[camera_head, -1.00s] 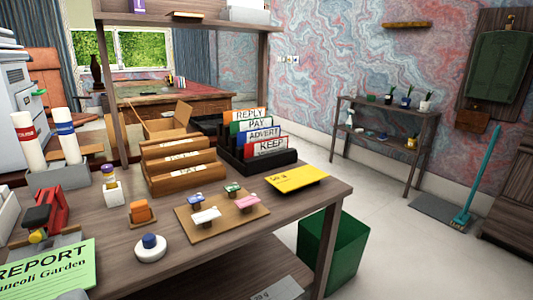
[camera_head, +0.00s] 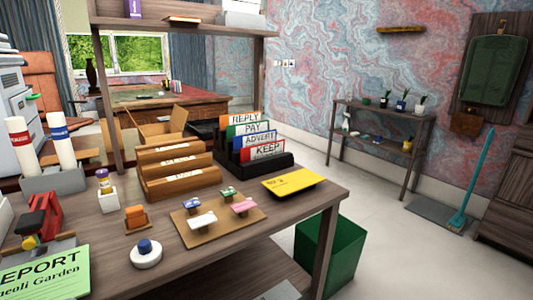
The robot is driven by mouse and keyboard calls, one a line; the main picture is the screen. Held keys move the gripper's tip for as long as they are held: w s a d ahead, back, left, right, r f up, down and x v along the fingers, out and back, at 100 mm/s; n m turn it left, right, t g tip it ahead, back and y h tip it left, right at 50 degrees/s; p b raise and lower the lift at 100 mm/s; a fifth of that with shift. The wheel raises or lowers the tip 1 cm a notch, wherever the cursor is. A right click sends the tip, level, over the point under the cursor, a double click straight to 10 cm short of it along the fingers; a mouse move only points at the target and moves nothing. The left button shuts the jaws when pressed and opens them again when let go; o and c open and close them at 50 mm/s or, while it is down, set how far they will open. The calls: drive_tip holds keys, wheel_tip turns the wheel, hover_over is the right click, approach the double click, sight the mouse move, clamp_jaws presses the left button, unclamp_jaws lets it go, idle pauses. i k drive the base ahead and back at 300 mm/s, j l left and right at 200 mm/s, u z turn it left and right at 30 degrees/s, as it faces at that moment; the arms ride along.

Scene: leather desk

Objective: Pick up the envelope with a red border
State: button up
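I cannot make out an envelope with a red border in this view. A yellow envelope or folder (camera_head: 290,181) lies flat near the right edge of the wooden desk (camera_head: 262,216). A black sorter (camera_head: 258,163) behind it holds upright dividers marked REPLY, PAY, ADVERT and KEEP; the KEEP divider (camera_head: 265,149) has a red part. A wooden three-tier sorter (camera_head: 178,169) stands left of the black one, its labels too small to read. My gripper is not in view.
A stamp board (camera_head: 210,232), a round white holder with a blue top (camera_head: 146,252), and a green REPORT sheet (camera_head: 42,272) lie in front. A green bin (camera_head: 330,252) stands on the floor right of the desk. The floor beyond is mostly clear.

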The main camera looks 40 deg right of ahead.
sight(252, 152)
drive_tip(key=i+l, duration=0.75)
drive_tip(key=l, duration=0.2)
drive_tip(key=i+l, duration=0.75)
drive_tip(key=l, duration=0.2)
drive_tip(key=z, duration=0.05)
